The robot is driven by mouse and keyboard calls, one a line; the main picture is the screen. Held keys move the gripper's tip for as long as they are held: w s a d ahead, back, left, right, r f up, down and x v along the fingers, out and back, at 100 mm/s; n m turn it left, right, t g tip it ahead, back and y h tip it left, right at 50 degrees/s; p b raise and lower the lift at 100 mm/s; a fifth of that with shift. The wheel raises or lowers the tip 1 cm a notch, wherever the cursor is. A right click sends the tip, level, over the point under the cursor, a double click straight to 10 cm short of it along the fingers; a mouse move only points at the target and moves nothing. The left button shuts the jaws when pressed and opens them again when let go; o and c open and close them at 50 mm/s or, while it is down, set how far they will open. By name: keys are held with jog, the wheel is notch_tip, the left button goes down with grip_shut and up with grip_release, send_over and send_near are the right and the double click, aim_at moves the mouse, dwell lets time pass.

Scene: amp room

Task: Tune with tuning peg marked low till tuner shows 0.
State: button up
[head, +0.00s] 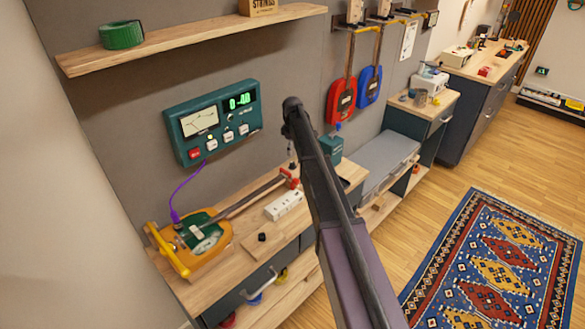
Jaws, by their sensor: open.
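A teal wall tuner (213,122) hangs above the bench. Its green digits look like "0 -40", though they are small, and its needle dial is to their left. An orange and green guitar-like instrument (195,243) lies on the bench, its neck running right to a red headstock (288,177). A purple cable links it to the tuner. The tuning pegs are too small to tell apart, and no "low" mark is readable. My dark arm rises from the bottom, to the right of the headstock. My gripper does not show clearly.
The wooden bench (245,250) carries a white power strip (283,205) and a small black knob (262,237). A shelf (190,38) with green tape (121,34) is above. Red (341,100) and blue (369,86) instruments hang behind. A patterned rug (495,262) lies on the right floor.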

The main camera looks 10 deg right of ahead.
aim_at(292, 163)
jog(key=shift+f+b, duration=3.4)
jog(key=shift+f, duration=0.25)
grip_shut()
